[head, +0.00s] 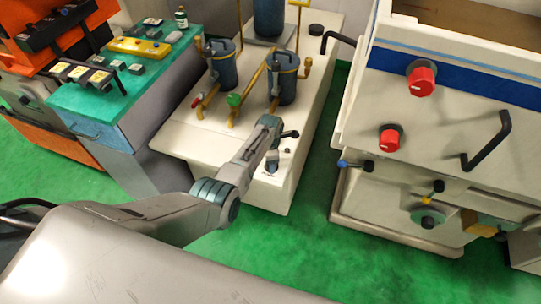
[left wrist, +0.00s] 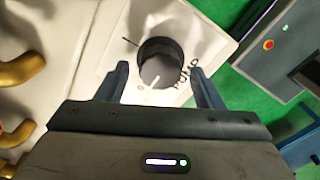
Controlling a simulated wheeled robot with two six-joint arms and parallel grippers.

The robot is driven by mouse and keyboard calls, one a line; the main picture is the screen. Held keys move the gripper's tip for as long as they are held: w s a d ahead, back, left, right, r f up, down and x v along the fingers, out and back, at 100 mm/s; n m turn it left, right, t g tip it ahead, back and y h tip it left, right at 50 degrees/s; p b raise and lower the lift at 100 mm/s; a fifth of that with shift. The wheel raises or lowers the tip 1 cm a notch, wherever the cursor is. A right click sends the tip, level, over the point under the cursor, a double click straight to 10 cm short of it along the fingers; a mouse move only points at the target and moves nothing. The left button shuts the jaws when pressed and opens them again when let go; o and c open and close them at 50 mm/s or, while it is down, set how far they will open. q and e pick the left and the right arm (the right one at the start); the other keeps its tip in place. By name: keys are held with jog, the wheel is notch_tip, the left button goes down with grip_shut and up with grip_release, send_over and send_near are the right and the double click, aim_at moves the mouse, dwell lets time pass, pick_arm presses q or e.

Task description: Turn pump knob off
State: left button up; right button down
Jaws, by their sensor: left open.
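The black round pump knob (left wrist: 160,60) sits on a white plate (left wrist: 205,30) in the left wrist view, with lettering that appears to read PUMP beside it. A white pointer line on the knob faces the lower edge of the picture, near a small round mark. A short dash mark is at the knob's upper left. My left gripper (left wrist: 160,70) is open, one finger on each side of the knob, with gaps visible; I cannot tell how far above the plate the fingertips are. In the head view my left arm reaches over the front end of the cream pump unit (head: 190,140).
Blue canisters (head: 222,68) and yellow pipes (head: 241,104) stand on the unit behind my arm. A white machine with red knobs (head: 421,80) and a black handle (head: 487,142) is at right. A teal-topped cabinet (head: 80,98) is at left. Green floor (head: 316,200) lies between.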

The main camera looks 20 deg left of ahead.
pick_arm(q)
notch_tip(320, 180, up, 11)
jog(key=shift+f+b, duration=0.2)
jog(key=shift+b, duration=0.2)
dwell(0.4)
